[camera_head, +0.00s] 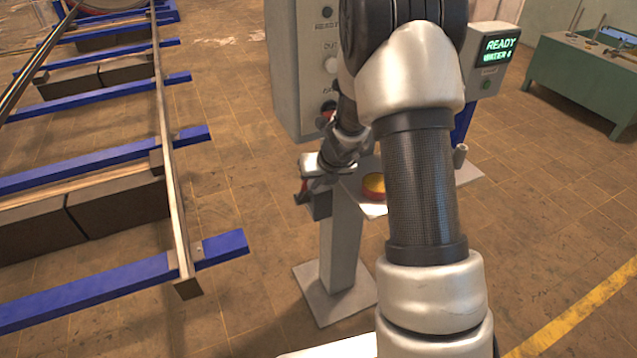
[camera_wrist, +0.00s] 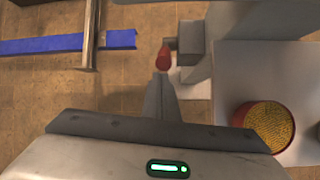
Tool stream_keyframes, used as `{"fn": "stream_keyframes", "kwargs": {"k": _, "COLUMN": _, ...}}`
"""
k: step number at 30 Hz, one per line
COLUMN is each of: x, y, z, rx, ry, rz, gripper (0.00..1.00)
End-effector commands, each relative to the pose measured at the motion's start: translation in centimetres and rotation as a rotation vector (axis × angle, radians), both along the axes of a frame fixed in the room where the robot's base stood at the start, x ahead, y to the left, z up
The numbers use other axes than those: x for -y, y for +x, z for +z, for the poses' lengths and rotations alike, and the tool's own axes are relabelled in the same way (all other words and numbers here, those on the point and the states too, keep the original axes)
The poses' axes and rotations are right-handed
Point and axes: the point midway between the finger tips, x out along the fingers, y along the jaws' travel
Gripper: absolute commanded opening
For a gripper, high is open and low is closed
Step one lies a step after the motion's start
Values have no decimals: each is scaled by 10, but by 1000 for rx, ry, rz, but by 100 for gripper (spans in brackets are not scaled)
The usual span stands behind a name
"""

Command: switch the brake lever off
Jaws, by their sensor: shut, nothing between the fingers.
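The brake lever shows as a red grip (camera_wrist: 163,58) in the wrist view, beside a grey block (camera_wrist: 190,45) on the side of a pedestal. My gripper (camera_wrist: 161,80) is shut and empty, its fingertips right at the near end of the red grip. I cannot tell whether they touch it. In the head view the red grip (camera_head: 303,186) is small and partly hidden by my gripper, left of the grey pedestal (camera_head: 341,240). The lever's exact angle is hard to tell.
A grey cabinet (camera_head: 290,70) stands behind. A READY display (camera_head: 490,60) is at right. Blue rails (camera_head: 80,290) lie left.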

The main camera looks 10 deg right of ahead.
Motion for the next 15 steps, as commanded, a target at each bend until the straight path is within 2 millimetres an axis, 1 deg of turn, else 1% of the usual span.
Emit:
{"fn": "stream_keyframes", "kwargs": {"k": 1, "x": -1, "y": 3, "z": 8, "rx": 0, "ry": 0, "rz": 0, "gripper": 0}}
{"fn": "stream_keyframes", "kwargs": {"k": 3, "x": -1, "y": 6, "z": 10, "rx": 1, "ry": 0, "rz": 0, "gripper": 0}}
{"fn": "stream_keyframes", "kwargs": {"k": 15, "x": -2, "y": 11, "z": 11, "rx": 1, "ry": -1, "rz": -1, "gripper": 0}}
